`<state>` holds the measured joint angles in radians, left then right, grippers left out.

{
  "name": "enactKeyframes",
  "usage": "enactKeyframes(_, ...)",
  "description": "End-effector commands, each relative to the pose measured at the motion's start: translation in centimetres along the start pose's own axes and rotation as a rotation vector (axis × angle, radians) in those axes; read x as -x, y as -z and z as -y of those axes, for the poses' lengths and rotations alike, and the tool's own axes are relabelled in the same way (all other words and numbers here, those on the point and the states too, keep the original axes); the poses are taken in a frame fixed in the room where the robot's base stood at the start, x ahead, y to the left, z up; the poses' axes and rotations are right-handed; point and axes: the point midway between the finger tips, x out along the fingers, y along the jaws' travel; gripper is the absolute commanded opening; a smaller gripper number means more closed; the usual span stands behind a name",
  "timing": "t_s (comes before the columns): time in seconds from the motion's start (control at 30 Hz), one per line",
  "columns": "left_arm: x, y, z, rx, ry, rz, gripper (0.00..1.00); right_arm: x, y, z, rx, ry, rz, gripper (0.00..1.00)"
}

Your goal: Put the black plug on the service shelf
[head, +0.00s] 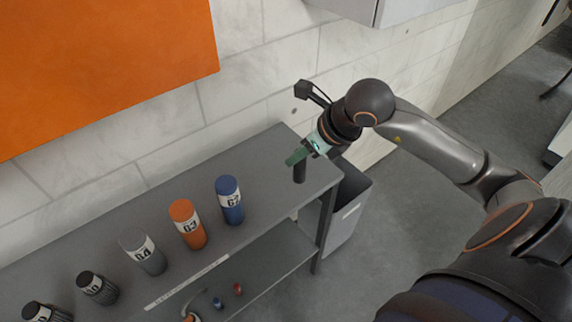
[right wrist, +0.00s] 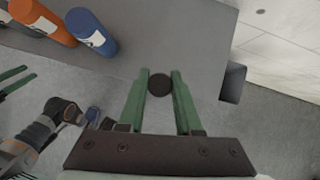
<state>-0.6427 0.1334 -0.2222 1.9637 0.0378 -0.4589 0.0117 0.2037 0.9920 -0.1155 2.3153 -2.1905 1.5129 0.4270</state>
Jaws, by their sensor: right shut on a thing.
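The black plug (head: 299,172) is a short dark cylinder, upright over the right end of the grey top surface (head: 265,160). My right gripper (head: 297,158) is shut on it from above. In the right wrist view the plug's round dark end (right wrist: 160,85) sits between the two green fingers, near the edge of the top surface. I cannot tell whether the plug touches that surface. A lower shelf (head: 270,260) is below, with a pale label strip (head: 187,283) too small to read. Green fingers of my left gripper (right wrist: 32,72) show at the left edge of the right wrist view, partly cut off.
Several labelled canisters stand on the top surface, including a blue one (head: 229,200), an orange one (head: 187,224) and a grey one (head: 143,254). Small red and blue items lie on the lower shelf. A grey bin (head: 346,215) stands at the right end. An orange panel (head: 100,60) hangs behind.

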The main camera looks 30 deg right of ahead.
Motion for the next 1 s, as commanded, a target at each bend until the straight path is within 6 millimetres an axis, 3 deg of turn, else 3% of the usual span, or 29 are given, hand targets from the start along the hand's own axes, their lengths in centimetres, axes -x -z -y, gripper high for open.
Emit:
enactKeyframes(0.07,0.2,0.1,0.2,0.0,0.005,-0.003,0.5,-1.5,-1.1,0.7,-0.005,-0.004,0.002,0.0)
enactKeyframes(0.2,-0.9,-1.9,0.3,0.0,0.003,0.016,0.5,-5.4,-1.1,1.7,-0.003,-0.003,0.002,0.0)
enactKeyframes(0.3,-1.3,-2.7,-0.1,-0.001,-0.007,0.035,0.5,-7.0,-1.3,2.2,-0.002,-0.003,0.002,0.0)
enactKeyframes(0.63,-2.0,-2.2,-1.0,-0.006,-0.031,0.021,0.5,-9.7,-1.5,3.0,-0.001,-0.002,0.001,0.0)
enactKeyframes(0.8,-3.1,-2.6,-1.3,-0.013,-0.041,0.018,0.5,-11.9,0.1,3.0,0.001,-0.002,0.001,0.0)
enactKeyframes(1.0,-2.9,-2.1,-1.2,-0.016,-0.04,0.011,0.5,-11.8,0.0,3.0,0.002,-0.001,0.001,0.0)
